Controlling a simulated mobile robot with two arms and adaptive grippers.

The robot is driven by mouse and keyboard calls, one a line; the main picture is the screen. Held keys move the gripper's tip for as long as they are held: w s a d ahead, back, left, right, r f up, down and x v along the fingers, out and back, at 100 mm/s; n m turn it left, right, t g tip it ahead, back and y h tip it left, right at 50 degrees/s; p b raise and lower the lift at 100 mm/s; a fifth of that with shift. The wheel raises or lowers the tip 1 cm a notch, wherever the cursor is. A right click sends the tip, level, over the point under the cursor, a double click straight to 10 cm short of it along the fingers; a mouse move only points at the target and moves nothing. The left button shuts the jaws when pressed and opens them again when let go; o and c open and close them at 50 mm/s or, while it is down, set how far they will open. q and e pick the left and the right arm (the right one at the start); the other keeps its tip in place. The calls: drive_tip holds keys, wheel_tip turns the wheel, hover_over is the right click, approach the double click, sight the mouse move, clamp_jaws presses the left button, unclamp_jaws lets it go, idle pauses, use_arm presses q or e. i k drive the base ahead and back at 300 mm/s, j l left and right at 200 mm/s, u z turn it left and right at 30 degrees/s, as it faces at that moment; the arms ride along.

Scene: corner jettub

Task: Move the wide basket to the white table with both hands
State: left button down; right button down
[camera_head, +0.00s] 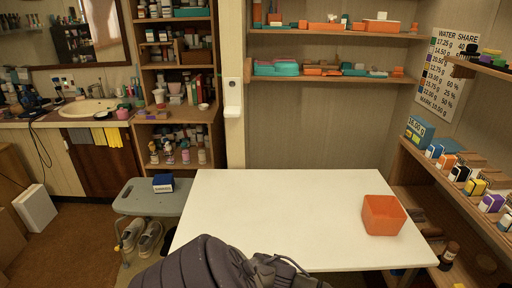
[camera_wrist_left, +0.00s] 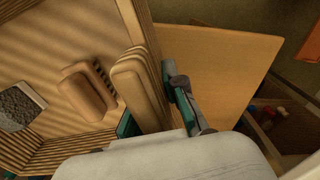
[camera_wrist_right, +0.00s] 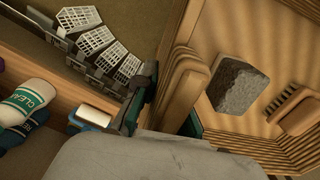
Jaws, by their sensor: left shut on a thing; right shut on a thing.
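The white table (camera_head: 280,215) stands in front of me in the head view, mostly bare. The wide basket is wooden with ribbed walls; it shows in part in the left wrist view (camera_wrist_left: 125,18) and in the right wrist view (camera_wrist_right: 190,18), and not in the head view. My left gripper (camera_wrist_left: 152,102) is shut on one thick handle of the basket. My right gripper (camera_wrist_right: 172,103) is shut on the other handle. A wooden brush (camera_wrist_left: 88,90) and a grey stone (camera_wrist_right: 236,85) lie inside. Neither gripper shows in the head view.
An orange bin (camera_head: 383,216) stands on the table's right part. A grey stool (camera_head: 150,196) with a blue box is left of the table. Shelves with small boxes (camera_head: 470,180) line the right wall. The table's middle and left are clear.

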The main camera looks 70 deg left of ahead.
sight(244, 232)
drive_tip(key=u, duration=1.4)
